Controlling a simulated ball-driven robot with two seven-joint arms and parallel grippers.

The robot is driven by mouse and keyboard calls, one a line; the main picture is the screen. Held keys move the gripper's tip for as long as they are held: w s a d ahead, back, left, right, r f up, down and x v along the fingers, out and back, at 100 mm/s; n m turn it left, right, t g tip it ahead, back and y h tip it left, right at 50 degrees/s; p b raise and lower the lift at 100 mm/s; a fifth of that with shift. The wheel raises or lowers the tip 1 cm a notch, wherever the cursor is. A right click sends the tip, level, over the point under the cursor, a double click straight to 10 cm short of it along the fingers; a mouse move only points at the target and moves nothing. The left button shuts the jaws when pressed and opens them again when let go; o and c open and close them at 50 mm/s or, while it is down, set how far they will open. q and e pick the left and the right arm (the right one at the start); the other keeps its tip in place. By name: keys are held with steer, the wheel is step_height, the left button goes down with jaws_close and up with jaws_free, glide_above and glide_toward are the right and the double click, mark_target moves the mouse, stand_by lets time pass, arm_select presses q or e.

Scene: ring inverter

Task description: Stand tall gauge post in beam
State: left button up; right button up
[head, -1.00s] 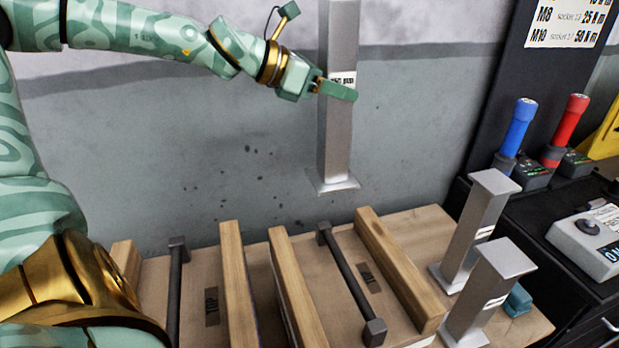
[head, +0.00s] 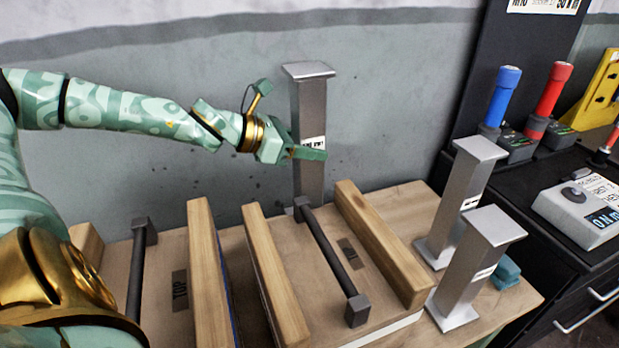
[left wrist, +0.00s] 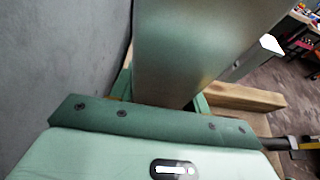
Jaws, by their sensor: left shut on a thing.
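The tall grey metal gauge post (head: 312,105), with a flat square cap and a white label, stands upright at the back of the wooden bench. My left gripper (head: 306,153) is shut on it at label height, reaching in from the left. Its foot is hidden behind a dark bar handle and a wooden rail, so I cannot tell whether it touches the bench. In the left wrist view the post (left wrist: 195,50) fills the space between the green fingers (left wrist: 160,110). My right gripper is not in view. I cannot make out a beam.
Wooden rails (head: 272,270) and dark bar handles (head: 330,250) lie on the bench (head: 415,205). Two shorter grey posts (head: 462,200) (head: 475,265) stand at right, by a teal block (head: 505,270). Blue (head: 502,95) and red (head: 553,90) handled tools and a grey switch box (head: 580,212) stand on the black cabinet.

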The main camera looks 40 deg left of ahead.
mark_target(296, 174)
arm_select(q)
step_height(296, 174, down, 7)
steer(key=shift+r, duration=0.1)
stand_by(0.4)
steer(key=o, duration=1.4)
steer(key=shift+c, duration=0.2)
